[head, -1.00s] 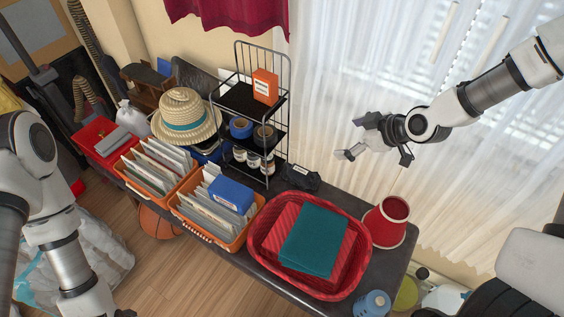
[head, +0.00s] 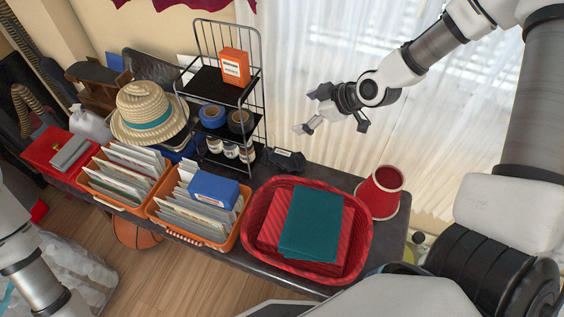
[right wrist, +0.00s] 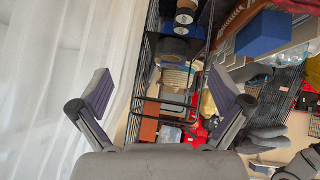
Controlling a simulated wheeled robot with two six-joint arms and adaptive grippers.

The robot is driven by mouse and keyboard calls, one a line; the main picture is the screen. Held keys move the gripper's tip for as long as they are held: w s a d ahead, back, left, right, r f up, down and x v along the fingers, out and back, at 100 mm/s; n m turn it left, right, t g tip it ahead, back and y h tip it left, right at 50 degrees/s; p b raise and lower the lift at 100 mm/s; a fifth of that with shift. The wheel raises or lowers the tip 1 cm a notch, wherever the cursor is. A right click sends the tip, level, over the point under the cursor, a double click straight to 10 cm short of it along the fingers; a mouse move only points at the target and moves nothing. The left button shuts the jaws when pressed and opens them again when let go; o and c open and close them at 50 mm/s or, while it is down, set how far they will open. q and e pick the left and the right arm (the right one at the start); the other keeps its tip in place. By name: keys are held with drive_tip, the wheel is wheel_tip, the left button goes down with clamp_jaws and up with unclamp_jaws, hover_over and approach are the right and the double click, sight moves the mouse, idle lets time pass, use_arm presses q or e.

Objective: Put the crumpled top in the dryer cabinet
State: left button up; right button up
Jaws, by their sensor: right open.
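I see no crumpled top and no dryer cabinet that I can make out for certain. My right gripper (head: 332,118) is open and empty, in the air before the white curtain, right of the wire rack. In the right wrist view its two spread fingers (right wrist: 160,92) have nothing held between them, with the rack behind. My left arm shows at the left edge of the head view, but its gripper is out of view.
A dark bench holds a red basket (head: 253,240) with flat red and teal things (head: 311,222), orange file bins (head: 228,238), a wire rack (head: 264,120), a straw hat (head: 145,105) and a red cone-like vessel (head: 379,195). A basketball (head: 130,232) is on the floor.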

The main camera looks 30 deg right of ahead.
sight(291, 157)
wheel_tip(291, 157, down, 18)
drive_tip(key=b, duration=1.7)
drive_tip(key=shift+f, duration=0.15)
drive_tip(key=b+x, duration=0.4)
drive_tip(key=x, duration=0.3)
drive_tip(key=shift+w+b, duration=0.1)
drive_tip(key=shift+b, duration=0.2)
drive_tip(key=shift+w+a, duration=0.1)
drive_tip(key=shift+w, duration=0.1)
drive_tip(key=shift+s, duration=0.1)
drive_tip(key=c, duration=1.5)
